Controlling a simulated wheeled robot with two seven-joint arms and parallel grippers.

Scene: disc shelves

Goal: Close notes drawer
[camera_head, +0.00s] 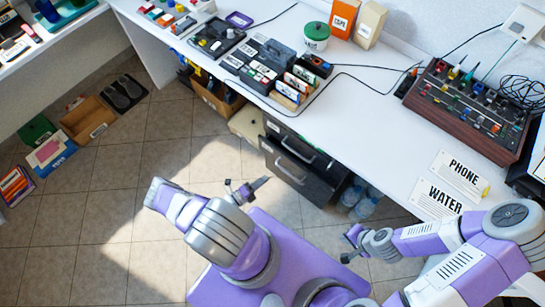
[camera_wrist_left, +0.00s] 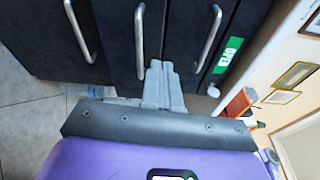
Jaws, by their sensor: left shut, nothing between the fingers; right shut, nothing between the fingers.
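A black drawer cabinet stands under the white table. Its lower drawer (camera_head: 297,170) juts out past the upper drawer (camera_head: 290,140), with a silver handle on its front. No notes label is readable on these fronts. My left gripper (camera_head: 264,182) is shut and empty, in front of the lower drawer and to its left. In the left wrist view, my shut fingers (camera_wrist_left: 160,75) point at the dark drawer fronts (camera_wrist_left: 115,30); contact cannot be told. A green label (camera_wrist_left: 228,55) shows on one front. My right gripper (camera_head: 348,246) is shut and empty, low beside the table.
Water bottles (camera_head: 362,203) stand on the floor right of the drawers. A cardboard box (camera_head: 212,95) sits under the table at left. The white table (camera_head: 375,125) carries tapes, boxes and a mixer (camera_head: 470,105). Open tiled floor (camera_head: 110,205) lies at left.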

